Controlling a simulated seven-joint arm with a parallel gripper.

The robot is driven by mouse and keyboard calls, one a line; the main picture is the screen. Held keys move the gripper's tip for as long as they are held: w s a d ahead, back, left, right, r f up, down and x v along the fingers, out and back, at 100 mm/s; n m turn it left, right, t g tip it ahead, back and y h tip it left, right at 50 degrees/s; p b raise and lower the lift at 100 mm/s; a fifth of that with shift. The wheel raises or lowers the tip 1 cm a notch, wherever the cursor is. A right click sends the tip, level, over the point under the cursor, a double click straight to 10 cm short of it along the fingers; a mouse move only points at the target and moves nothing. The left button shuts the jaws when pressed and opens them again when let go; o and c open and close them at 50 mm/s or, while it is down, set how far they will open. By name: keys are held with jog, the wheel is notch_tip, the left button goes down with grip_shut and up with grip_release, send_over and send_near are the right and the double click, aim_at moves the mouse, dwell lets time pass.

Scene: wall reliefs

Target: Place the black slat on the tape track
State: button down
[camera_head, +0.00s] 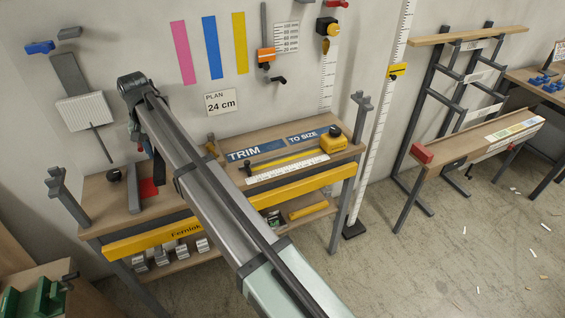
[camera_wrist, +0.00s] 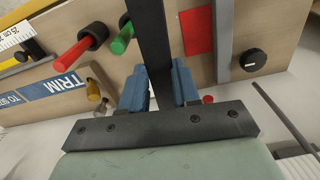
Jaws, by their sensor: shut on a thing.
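The black slat (camera_wrist: 152,45) stands between the blue fingers of my gripper (camera_wrist: 160,86) in the wrist view, and my gripper is shut on it. The slat's far end runs out of the top of that view. In the head view my arm hides most of the gripper; a short dark piece beside the arm, perhaps the slat, shows there. The tape track seems to be the white ruled strip (camera_head: 287,165) on the right half of the bench, beside a yellow tape measure (camera_head: 333,141). Part of this strip shows in the wrist view's upper left corner (camera_wrist: 14,34). The slat is apart from it.
On the wooden bench (camera_head: 218,170) lie a red patch (camera_head: 149,187), a grey bar (camera_head: 135,203) and a black knob (camera_head: 114,175). Red (camera_wrist: 76,54) and green (camera_wrist: 122,38) handles stand near the slat. A blue TRIM sign (camera_head: 256,150) lies behind the strip.

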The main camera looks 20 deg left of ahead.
jog(key=w+d+f+n, duration=0.1)
jog(key=w+d+n, duration=1)
jog(key=d, duration=0.5)
jog(key=w+d+n, duration=0.8)
jog(key=w+d, duration=0.6)
jog(key=d, duration=0.2)
notch_tip(320, 180, down, 10)
jog(key=shift+d+r, duration=0.1)
jog(key=shift+d, duration=0.05)
jog(key=c, duration=0.8)
grip_release()
notch_tip(320, 180, up, 12)
jog(key=shift+w, duration=0.15)
